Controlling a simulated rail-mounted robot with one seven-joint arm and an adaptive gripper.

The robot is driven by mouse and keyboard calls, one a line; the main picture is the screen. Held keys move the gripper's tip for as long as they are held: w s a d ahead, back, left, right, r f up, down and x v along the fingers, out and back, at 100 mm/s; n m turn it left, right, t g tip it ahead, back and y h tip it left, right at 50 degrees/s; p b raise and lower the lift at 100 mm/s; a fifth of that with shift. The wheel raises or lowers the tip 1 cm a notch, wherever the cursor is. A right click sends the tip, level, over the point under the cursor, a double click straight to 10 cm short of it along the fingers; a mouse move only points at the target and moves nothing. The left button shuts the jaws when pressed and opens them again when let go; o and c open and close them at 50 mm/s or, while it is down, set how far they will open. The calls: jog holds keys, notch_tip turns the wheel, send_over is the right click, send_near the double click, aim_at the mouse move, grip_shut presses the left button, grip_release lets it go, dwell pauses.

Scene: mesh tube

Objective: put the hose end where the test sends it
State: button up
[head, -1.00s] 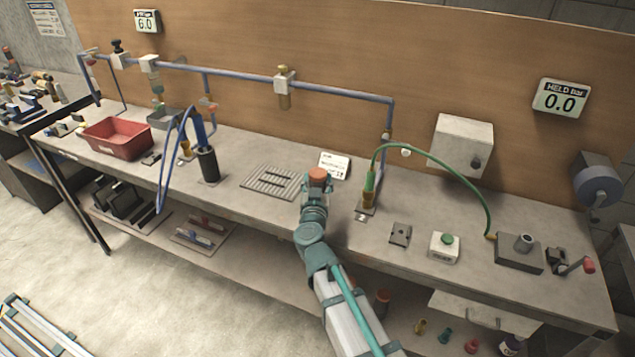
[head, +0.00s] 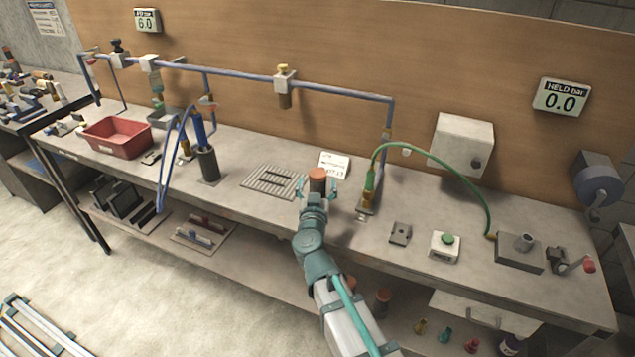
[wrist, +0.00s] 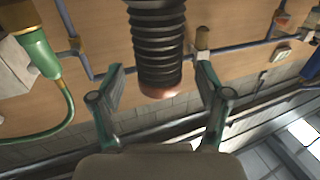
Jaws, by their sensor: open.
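A dark ribbed cylinder with an orange-brown end (head: 317,174) is at my gripper (head: 318,189) over the middle of the bench. In the wrist view the black ribbed body (wrist: 158,45) lies between the two open fingers (wrist: 158,98), with a visible gap on each side. A green hose (head: 440,158) arches from a green connector (head: 370,180) on a bench fitting to a grey block (head: 519,254) at the right. The green hose also shows in the wrist view (wrist: 68,100). A blue hose (head: 167,160) loops at the left beside a black holder (head: 208,165).
A slatted grate (head: 272,182) and a small white card (head: 334,163) are near my gripper. A blue pipe (head: 340,92) runs along the back board. A green button box (head: 444,246) and a red tray (head: 117,138) stand on the bench. The HELD bar display (head: 560,97) reads 0.0.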

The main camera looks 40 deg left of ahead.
jog(key=v, duration=0.9)
jog(key=shift+s+d, duration=0.2)
jog(key=shift+s, duration=0.1)
